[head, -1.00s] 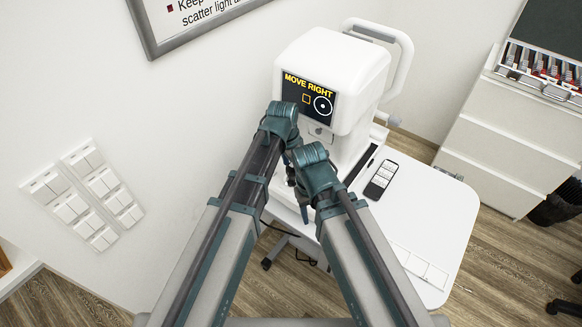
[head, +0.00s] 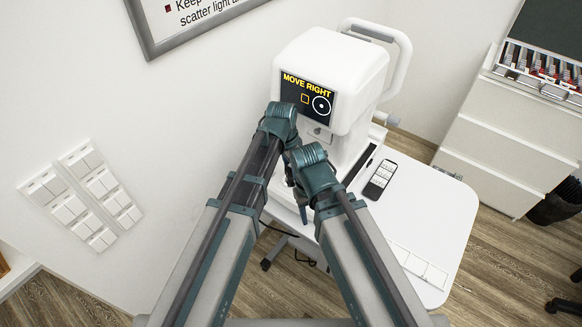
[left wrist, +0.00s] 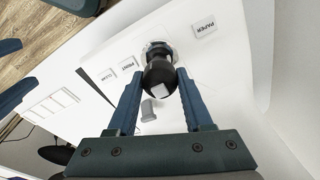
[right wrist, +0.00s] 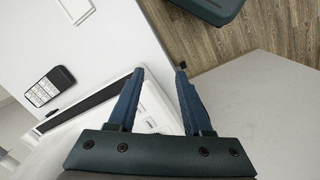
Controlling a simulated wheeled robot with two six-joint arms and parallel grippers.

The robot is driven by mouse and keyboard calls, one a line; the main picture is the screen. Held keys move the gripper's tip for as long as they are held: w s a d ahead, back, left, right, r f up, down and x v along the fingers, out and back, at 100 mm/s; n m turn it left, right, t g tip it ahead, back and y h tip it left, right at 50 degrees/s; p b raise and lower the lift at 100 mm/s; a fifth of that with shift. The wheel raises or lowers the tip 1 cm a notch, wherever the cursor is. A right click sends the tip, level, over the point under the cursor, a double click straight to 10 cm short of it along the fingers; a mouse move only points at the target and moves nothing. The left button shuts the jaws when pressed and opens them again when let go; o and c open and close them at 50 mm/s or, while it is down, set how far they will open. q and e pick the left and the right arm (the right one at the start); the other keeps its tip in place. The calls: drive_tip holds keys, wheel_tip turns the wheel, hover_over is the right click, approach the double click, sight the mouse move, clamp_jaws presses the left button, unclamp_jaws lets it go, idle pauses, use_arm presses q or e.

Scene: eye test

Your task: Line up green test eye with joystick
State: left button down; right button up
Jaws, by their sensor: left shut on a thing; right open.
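In the left wrist view my left gripper (left wrist: 160,73) has its fingers on both sides of the joystick (left wrist: 158,80), a black round knob on a white base, and is shut on it. In the head view my left wrist hides the joystick. The screen (head: 293,93) of the white eye tester (head: 330,55) reads MOVE RIGHT. An orange square on it sits left of a white ring with a dot. No green test eye shows in any view. My right gripper (right wrist: 160,70) is open and empty, near the white table's edge (right wrist: 125,35).
A dark remote (head: 380,180) lies on the white table (head: 430,215). Buttons labelled PRINT (left wrist: 128,63) and PAPER (left wrist: 204,27) are near the joystick. A drawer cabinet (head: 510,145) stands at right. Wall switches (head: 100,183) are at left.

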use_arm(q)
drive_tip(key=shift+s+d, duration=0.1)
drive_tip(key=shift+d, duration=0.15)
drive_tip(key=shift+s+d, duration=0.15)
drive_tip(key=shift+d, duration=0.6)
drive_tip(key=shift+s+d, duration=0.15)
drive_tip(key=shift+d, duration=0.4)
drive_tip(key=shift+c, duration=1.1)
unclamp_jaws()
drive_tip(key=shift+r, duration=0.1)
